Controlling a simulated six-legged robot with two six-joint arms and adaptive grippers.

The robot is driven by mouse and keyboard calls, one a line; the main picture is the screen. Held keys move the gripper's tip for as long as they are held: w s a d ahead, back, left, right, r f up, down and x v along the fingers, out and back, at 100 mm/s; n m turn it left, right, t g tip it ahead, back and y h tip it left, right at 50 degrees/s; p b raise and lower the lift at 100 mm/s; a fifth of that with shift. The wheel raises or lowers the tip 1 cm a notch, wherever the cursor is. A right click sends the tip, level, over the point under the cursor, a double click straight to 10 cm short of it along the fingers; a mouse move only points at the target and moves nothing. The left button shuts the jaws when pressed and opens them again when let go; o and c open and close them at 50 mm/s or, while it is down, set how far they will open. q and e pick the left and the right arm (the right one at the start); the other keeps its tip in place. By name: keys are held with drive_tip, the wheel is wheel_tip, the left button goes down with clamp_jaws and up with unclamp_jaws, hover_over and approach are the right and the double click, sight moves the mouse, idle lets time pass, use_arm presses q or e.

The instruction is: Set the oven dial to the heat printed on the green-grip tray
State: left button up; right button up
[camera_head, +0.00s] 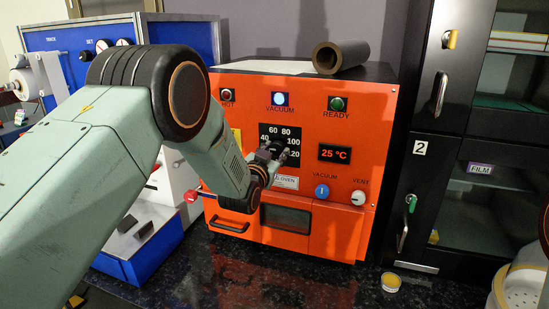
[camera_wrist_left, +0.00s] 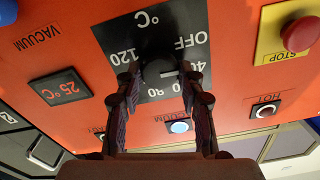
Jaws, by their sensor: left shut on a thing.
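The orange oven (camera_head: 225,133) stands on the dark counter. Its heat dial (camera_wrist_left: 155,68) sits on a black scale plate (camera_head: 268,131) marked OFF, 40, 60, 80, 100 and 120. My left gripper (camera_head: 277,152) is at the oven front, its fingers shut on the dial from both sides. In the upside-down left wrist view, the gripper (camera_wrist_left: 158,78) straddles the dial, and the dial's white line points roughly toward 40. The fingers hide part of the scale. The display (camera_head: 334,154) reads 25 °C. I see no green-grip tray. My right gripper is not in view.
VACUUM (camera_head: 322,191) and VENT (camera_head: 358,198) knobs sit right of the dial. A STOP button (camera_wrist_left: 300,35) shows in the wrist view. A dark tube (camera_head: 341,56) lies on the oven.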

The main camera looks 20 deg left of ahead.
use_arm(q)
drive_tip(key=m+b, duration=0.1)
drive_tip(key=m, duration=0.2)
drive_tip(key=shift+f+m+b, duration=0.2)
drive_tip(key=shift+m+b, duration=0.2)
drive_tip(key=m+b, duration=0.1)
drive_tip(key=m, duration=0.2)
drive_tip(key=shift+m+b, duration=0.3)
drive_tip(key=shift+b, duration=0.05)
drive_tip(key=m+b, duration=0.1)
drive_tip(key=m, duration=0.2)
drive_tip(key=shift+m+b, duration=0.3)
drive_tip(key=m+b, duration=0.1)
drive_tip(key=m, duration=0.3)
drive_tip(key=shift+m+b, duration=0.3)
drive_tip(key=shift+b, duration=0.1)
drive_tip(key=m+b, duration=0.1)
drive_tip(key=m, duration=0.2)
drive_tip(key=shift+f+m, duration=0.1)
drive_tip(key=shift+m, duration=0.2)
drive_tip(key=m+b, duration=0.1)
drive_tip(key=m, duration=0.3)
drive_tip(key=shift+m+b, duration=0.3)
drive_tip(key=shift+b, duration=0.1)
drive_tip(key=m+b, duration=0.1)
drive_tip(key=m, duration=0.2)
drive_tip(key=shift+m+b, duration=0.5)
drive_tip(key=shift+m, duration=1.4)
